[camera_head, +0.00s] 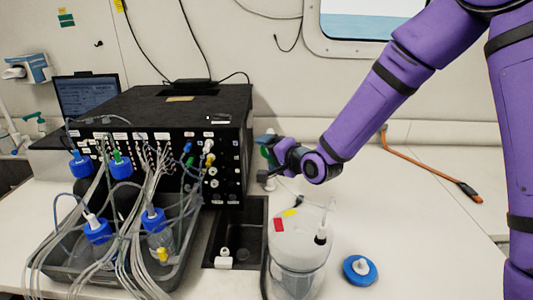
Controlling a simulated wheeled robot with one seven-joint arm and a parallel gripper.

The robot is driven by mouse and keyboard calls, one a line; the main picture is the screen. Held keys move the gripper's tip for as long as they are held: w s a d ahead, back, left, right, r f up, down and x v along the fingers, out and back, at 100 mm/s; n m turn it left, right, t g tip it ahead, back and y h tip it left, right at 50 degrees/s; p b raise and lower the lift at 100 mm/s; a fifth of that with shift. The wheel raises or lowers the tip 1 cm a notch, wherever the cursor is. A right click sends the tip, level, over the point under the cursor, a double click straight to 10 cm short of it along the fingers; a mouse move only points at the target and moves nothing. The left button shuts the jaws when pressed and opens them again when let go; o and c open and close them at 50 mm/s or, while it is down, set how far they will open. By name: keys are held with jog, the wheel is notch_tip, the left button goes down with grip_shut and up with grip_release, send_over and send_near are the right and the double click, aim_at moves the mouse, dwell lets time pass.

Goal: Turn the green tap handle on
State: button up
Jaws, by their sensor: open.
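A small green part (267,155), which looks like the tap handle, shows beside the right side of the black instrument box, above the dark sink. It is mostly hidden by my gripper (268,161). My gripper is open and reaches in from the right, with its dark fingers around or just in front of the green part. I cannot tell whether they touch it. The tap's body and spout are not clear from here.
The black instrument box (165,105) stands left of my gripper. Below are a dark sink (225,250) and a clear lidded vessel (300,262). A tray (165,275) holds blue-capped bottles and tubes. A blue disc (359,269) and orange cable (430,169) lie on the right counter, otherwise clear.

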jog(key=shift+x, duration=0.8)
jog(key=shift+c, duration=0.2)
jog(key=c, duration=0.9)
jog(key=shift+n+g+h, duration=0.5)
jog(key=shift+n+h, duration=0.3)
jog(key=shift+h, duration=0.2)
jog(key=shift+d+f+n+h, duration=0.1)
jog(key=shift+f+n+h, duration=0.1)
jog(key=shift+n+h, duration=0.45)
jog(key=o, duration=0.9)
jog(key=shift+o, duration=0.2)
